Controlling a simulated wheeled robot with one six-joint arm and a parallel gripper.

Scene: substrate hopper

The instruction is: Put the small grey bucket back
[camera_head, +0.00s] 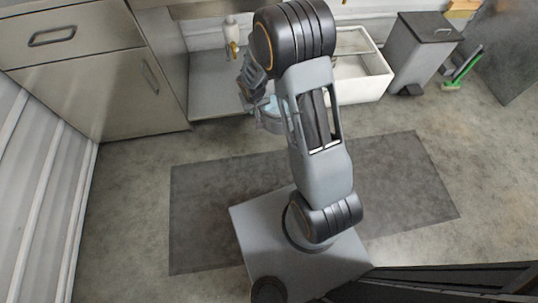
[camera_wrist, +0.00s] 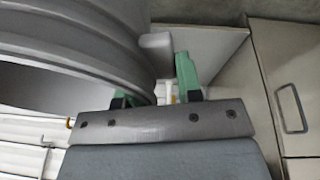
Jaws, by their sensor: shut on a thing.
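The small grey bucket (camera_head: 272,124) is held in front of the grey shelf in the head view. My arm partly hides it, and something light blue shows at its top. In the wrist view the ribbed bucket (camera_wrist: 60,45) fills the upper left, close to the camera. My gripper (camera_head: 252,88) is shut on the bucket at its side. In the wrist view one green finger of my gripper (camera_wrist: 160,82) stands clear, beside a grey block at the bucket's side. The other finger is mostly hidden by the bucket.
A grey shelf (camera_head: 210,98) lies low behind the bucket, with a white dispenser (camera_head: 230,32) above it. A steel cabinet (camera_head: 95,95) stands left, a white basin (camera_head: 368,85) and grey bin (camera_head: 415,55) right. A dark mat (camera_head: 205,215) lies on open floor.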

